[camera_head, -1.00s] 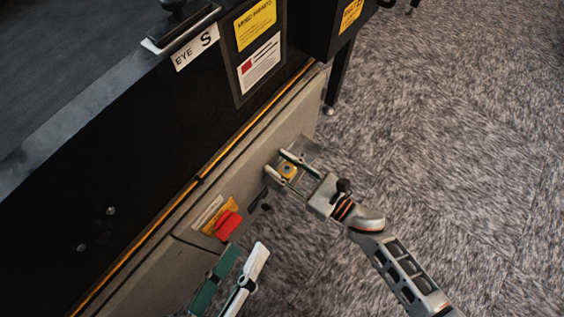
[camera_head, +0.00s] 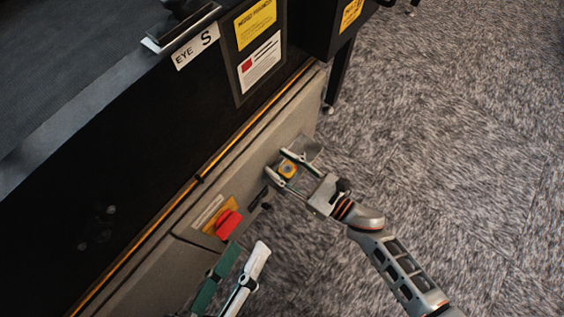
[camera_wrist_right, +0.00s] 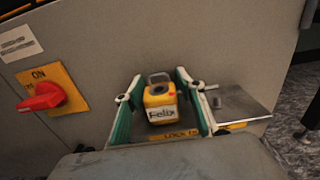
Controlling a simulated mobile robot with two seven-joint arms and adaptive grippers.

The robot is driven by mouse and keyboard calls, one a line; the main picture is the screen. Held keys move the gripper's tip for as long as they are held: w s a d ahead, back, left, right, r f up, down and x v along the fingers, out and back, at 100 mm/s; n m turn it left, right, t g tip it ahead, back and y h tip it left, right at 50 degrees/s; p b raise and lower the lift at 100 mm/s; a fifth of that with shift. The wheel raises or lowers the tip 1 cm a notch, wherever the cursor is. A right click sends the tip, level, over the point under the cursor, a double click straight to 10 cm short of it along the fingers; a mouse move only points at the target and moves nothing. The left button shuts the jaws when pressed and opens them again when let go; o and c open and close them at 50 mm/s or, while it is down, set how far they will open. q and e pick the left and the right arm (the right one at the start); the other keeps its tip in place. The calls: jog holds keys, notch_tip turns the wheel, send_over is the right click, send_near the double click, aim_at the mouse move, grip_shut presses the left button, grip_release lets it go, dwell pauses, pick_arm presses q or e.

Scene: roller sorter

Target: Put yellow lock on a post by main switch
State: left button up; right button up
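The yellow lock (camera_wrist_right: 161,105), with a grey shackle and a "Felix" label, is upright between the fingers of my right gripper (camera_wrist_right: 158,88) in the right wrist view. A gap shows beside the lock, and the fingers look open around it. The lock also shows in the head view (camera_head: 287,169). It is at a metal bracket (camera_wrist_right: 242,104) on the grey panel; a small peg-like part (camera_wrist_right: 216,102) shows there. The main switch is a red knob (camera_wrist_right: 41,98) on a yellow "ON" plate, left of the lock. No post by it is clearly visible. My left gripper (camera_head: 248,248) is open and empty below the switch.
The grey panel (camera_head: 255,165) runs under the dark machine side (camera_head: 120,160) with an orange strip. A yellow "LOCK" label (camera_wrist_right: 185,134) shows below the lock. A machine leg (camera_head: 336,82) stands on the carpet (camera_head: 450,130), which is clear to the right.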

pick_arm(q)
jog(key=shift+a+f, duration=0.1)
pick_arm(e)
jog(key=shift+s+a+f, duration=0.15)
jog(key=shift+a, duration=0.25)
jog(key=shift+d, duration=0.1)
